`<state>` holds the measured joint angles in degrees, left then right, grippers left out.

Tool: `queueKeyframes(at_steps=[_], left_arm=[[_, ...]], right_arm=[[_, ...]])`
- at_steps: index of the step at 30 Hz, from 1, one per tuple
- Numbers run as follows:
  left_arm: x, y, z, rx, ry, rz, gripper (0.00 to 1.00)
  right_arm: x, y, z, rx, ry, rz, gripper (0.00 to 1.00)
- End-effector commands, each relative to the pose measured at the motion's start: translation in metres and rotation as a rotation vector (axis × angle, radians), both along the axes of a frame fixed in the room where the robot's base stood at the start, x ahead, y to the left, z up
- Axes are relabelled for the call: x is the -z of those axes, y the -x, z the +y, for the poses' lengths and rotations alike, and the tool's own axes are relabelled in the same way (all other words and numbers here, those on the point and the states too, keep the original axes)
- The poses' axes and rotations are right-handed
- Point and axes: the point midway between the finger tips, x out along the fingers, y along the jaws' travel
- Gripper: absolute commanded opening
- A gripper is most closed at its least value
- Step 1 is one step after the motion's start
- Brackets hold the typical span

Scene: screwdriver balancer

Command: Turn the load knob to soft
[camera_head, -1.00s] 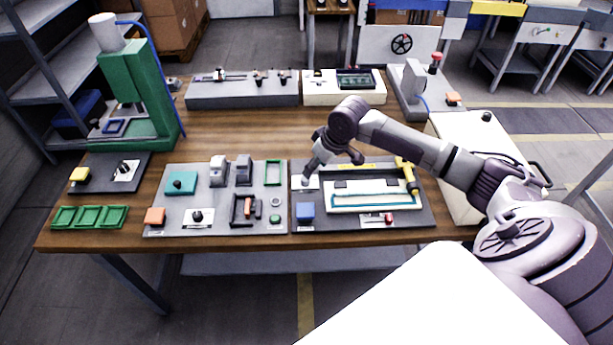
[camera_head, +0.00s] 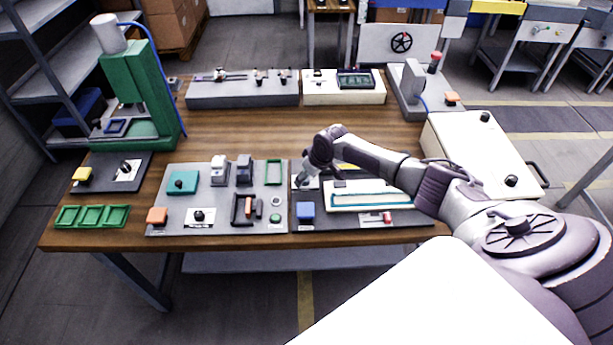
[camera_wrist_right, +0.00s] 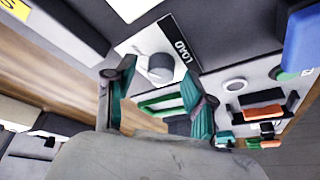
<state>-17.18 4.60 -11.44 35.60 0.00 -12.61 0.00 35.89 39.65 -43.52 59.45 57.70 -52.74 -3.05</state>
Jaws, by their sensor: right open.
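My right gripper (camera_wrist_right: 154,76) is open, with one dark-teal finger to each side of the knob in that view. I cannot tell whether either finger touches it. In the head view the right gripper (camera_head: 305,179) points down over the left back corner of the dark right-hand panel (camera_head: 341,220). My left gripper is not in view.
A blue block (camera_head: 305,210) lies just in front of the load plate. A white tray (camera_head: 343,202) is to the right, under my right forearm. The grey panel (camera_head: 225,215) with several fixtures adjoins on the left.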

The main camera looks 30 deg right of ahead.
Motion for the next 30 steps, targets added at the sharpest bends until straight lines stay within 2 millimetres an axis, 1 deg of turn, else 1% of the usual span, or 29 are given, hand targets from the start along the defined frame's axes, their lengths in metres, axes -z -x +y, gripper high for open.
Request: queueKeyframes(at_steps=[9, 11, 12, 19, 20, 26, 30], left_arm=[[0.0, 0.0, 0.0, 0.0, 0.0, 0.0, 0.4], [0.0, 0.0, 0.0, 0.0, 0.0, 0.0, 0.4], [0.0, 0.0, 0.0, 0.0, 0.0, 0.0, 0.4], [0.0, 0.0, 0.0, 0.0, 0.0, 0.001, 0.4], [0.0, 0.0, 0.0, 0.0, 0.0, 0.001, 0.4], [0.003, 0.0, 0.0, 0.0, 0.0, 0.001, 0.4], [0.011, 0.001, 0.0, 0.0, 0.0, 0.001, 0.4]], right_arm=[[0.003, -0.001, 0.001, -0.001, 0.0, 0.0, 0.55], [0.002, -0.001, 0.0, -0.001, 0.0, 0.0, 0.46], [0.002, -0.001, 0.0, -0.001, 0.0, 0.0, 0.4], [0.002, -0.001, 0.0, 0.0, 0.0, 0.0, 0.01], [0.002, -0.001, 0.0, 0.0, 0.0, 0.0, 0.0], [0.003, -0.001, 0.0, -0.012, 0.0, 0.0, 0.0], [0.005, -0.001, 0.0, -0.05, 0.0, 0.0, 0.0]])
